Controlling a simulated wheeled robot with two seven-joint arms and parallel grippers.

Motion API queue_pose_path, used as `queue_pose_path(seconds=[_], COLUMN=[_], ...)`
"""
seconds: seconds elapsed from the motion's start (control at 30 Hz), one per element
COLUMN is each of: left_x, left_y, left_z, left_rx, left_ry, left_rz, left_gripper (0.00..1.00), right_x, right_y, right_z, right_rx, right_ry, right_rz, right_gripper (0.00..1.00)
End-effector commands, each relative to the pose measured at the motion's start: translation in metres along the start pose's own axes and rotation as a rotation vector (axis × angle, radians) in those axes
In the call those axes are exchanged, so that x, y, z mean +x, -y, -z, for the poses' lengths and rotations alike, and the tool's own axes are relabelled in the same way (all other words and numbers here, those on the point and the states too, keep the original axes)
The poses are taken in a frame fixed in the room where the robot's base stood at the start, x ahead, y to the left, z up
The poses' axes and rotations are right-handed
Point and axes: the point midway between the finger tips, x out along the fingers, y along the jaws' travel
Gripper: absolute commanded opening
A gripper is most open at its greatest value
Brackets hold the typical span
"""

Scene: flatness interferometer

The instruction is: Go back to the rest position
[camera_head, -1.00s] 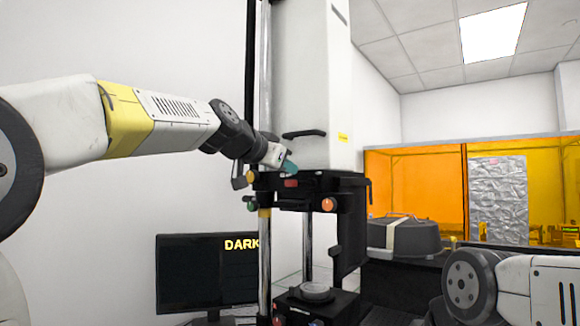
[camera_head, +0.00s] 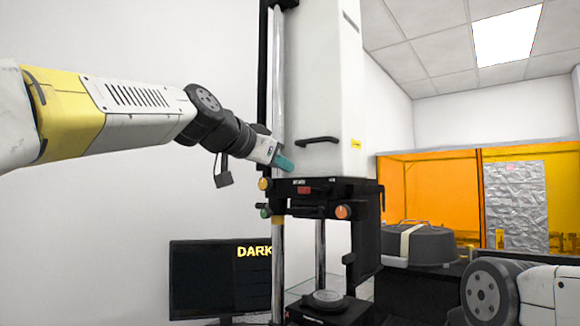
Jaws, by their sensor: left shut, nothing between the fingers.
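My left gripper (camera_head: 284,163) has teal fingertips and is shut and empty. It is in front of the left side of the interferometer (camera_head: 325,85), a tall white housing on a black stage with metal columns. The fingertips overlap the housing's lower left edge in the picture, just above the black stage with its red button (camera_head: 304,190) and orange knob (camera_head: 342,212). I cannot tell whether they touch it. My right arm shows at the lower right, but its gripper is out of view.
A monitor (camera_head: 215,285) reading "DARK" stands at lower left, behind the column. A round disc (camera_head: 327,298) sits on the instrument's base. A dark lidded case (camera_head: 415,244) is to the right, before orange panels (camera_head: 430,195). The left wall area is bare.

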Motion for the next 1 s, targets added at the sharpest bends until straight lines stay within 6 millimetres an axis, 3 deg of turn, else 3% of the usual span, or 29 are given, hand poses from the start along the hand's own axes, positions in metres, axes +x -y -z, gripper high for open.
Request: queue_pose_path(seconds=[0.23,0.37,0.47,0.7,0.8,0.9,1.0], left_x=[0.000,-0.005,-0.014,-0.059,-0.081,-0.100,-0.112], left_y=[-0.001,-0.008,-0.024,-0.084,-0.108,-0.127,-0.140], left_z=[-0.001,-0.028,-0.078,-0.235,-0.292,-0.335,-0.363], left_rx=[-0.002,-0.048,-0.135,-0.402,-0.495,-0.567,-0.613], left_ry=[0.003,0.055,0.153,0.469,0.585,0.674,0.731], left_rz=[0.000,-0.006,-0.012,0.028,0.067,0.107,0.138], left_gripper=[0.00,0.00,0.00,0.00,0.00,0.00,0.00], right_x=[0.000,0.000,0.000,0.000,0.000,0.000,0.000], right_y=[0.000,0.000,0.000,0.000,0.000,0.000,0.000], right_z=[0.000,0.000,0.000,0.000,0.000,0.000,0.000], right_rx=[0.000,0.000,0.000,0.000,0.000,0.000,0.000], right_ry=[0.000,0.000,0.000,0.000,0.000,0.000,0.000], right_rz=[0.000,0.000,0.000,0.000,0.000,0.000,0.000], right_gripper=[0.36,0.36,0.36,0.36,0.36,0.36,0.36])
